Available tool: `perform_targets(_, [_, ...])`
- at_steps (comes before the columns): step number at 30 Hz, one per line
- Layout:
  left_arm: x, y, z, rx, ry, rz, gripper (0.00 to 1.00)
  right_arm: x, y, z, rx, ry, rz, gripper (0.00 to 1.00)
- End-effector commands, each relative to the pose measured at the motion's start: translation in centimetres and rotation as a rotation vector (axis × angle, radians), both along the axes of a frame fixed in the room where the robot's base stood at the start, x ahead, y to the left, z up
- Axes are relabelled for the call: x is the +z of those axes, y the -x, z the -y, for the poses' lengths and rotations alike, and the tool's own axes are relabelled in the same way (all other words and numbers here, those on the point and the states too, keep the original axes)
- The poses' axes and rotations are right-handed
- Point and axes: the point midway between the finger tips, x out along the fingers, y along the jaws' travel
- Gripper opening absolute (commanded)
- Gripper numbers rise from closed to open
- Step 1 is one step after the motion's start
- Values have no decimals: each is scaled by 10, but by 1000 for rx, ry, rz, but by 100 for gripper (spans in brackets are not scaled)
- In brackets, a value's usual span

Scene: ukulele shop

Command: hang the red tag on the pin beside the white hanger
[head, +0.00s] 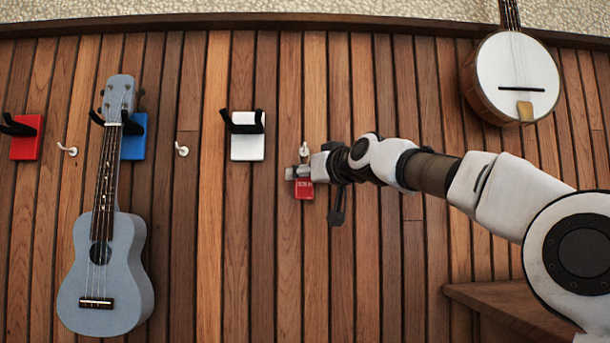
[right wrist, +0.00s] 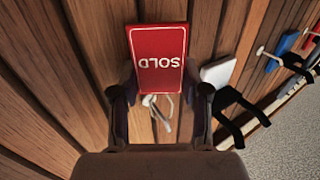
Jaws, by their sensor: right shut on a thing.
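The red tag (head: 304,189), lettered SOLD, is in the jaws of my right gripper (head: 298,173), in front of the plank wall. In the right wrist view the tag (right wrist: 157,62) extends past the fingertips of my right gripper (right wrist: 160,98), with a pale loop or pin shape (right wrist: 158,108) between the fingers. The white hanger (head: 247,147) with its black fork is left of the gripper; it also shows in the right wrist view (right wrist: 218,72). A pale pin (head: 304,149) shows just above the gripper. I cannot tell whether the tag's loop is around it. My left gripper is out of view.
A grey-blue ukulele (head: 105,265) hangs on the blue hanger (head: 134,137) at left. A red hanger (head: 26,145) and two other pins (head: 68,150), (head: 182,150) are on the wall. A banjo (head: 515,75) hangs upper right. A wooden ledge (head: 500,300) is lower right.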

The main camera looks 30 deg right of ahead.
Motion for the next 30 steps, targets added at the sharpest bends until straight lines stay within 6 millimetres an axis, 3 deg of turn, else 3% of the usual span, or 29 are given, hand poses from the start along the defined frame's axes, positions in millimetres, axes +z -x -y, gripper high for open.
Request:
perform_targets(1, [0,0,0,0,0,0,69,0,0,0,0,0,0,56])
perform_targets(3, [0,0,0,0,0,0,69,0,0,0,0,0,0,75])
perform_targets(18, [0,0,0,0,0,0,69,0,0,0,0,0,0,75])
perform_targets(23, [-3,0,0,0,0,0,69,7,9,-6,1,1,2,75])
perform_targets(30, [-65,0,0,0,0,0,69,0,39,-24,-1,3,6,75])
